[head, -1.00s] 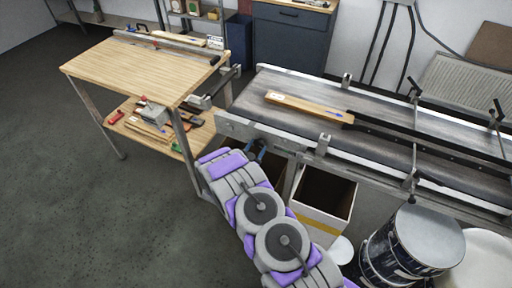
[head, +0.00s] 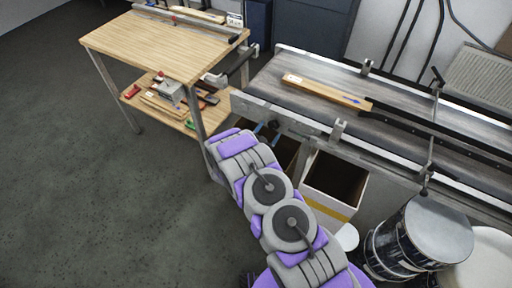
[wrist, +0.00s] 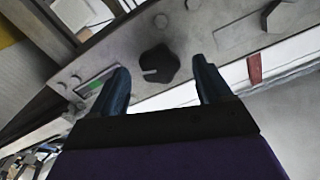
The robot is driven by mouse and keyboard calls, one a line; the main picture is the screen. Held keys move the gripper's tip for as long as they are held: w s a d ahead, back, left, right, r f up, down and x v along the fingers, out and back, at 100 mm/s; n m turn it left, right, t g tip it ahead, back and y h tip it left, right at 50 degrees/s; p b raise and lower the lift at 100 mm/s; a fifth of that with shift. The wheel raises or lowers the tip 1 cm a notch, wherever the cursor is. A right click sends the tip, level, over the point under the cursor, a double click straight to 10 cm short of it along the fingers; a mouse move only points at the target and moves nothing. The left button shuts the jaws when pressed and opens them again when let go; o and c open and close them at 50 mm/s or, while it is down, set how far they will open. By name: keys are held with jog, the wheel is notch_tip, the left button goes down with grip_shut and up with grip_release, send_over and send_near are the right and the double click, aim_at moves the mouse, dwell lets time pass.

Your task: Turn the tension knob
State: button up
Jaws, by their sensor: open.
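The tension knob (wrist: 159,64) is black and lobed, on the grey side plate (wrist: 215,30) of the conveyor end. In the wrist view it lies ahead of my gripper (wrist: 160,85), roughly between the two blue fingers. The fingers are open and apart, and the knob looks clear of both. In the head view my gripper (head: 266,131) is at the conveyor's near left end, and the knob (head: 274,124) shows as a small dark spot beside the fingers. The exact gap between fingertips and knob cannot be told.
The conveyor belt (head: 305,107) carries a wooden strip (head: 327,92). A wooden table (head: 165,42) with a lower shelf stands at left. An open box (head: 335,184) and a metal drum (head: 436,230) stand below the conveyor. A red tab (wrist: 254,68) hangs right of the knob.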

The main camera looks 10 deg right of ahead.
jog(key=p+v, duration=0.2)
jog(key=v, duration=1.4)
jog(key=shift+w, duration=0.15)
jog(key=w+a+r+n+g+y, duration=0.1)
jog(key=w+a+r+g+y, duration=0.45)
jog(key=a+r+y, duration=0.2)
jog(key=s+a+r+n+g+y, duration=0.1)
jog(key=s+r+n+g+y, duration=0.35)
jog(key=r, duration=0.85)
jog(key=s+d+r+n+g, duration=0.1)
jog(key=s+d+r, duration=0.3)
jog(key=s, duration=0.9)
jog(key=s+d+r+n+g+h, duration=0.1)
jog(key=s+d+r+n+g, duration=0.1)
jog(key=s+d, duration=0.7)
jog(key=s+d+r+n+g, duration=0.2)
jog(key=s+d+r, duration=0.4)
jog(key=s, duration=1.1)
jog(key=shift+d+r+g, duration=0.3)
jog(key=shift+g, duration=0.4)
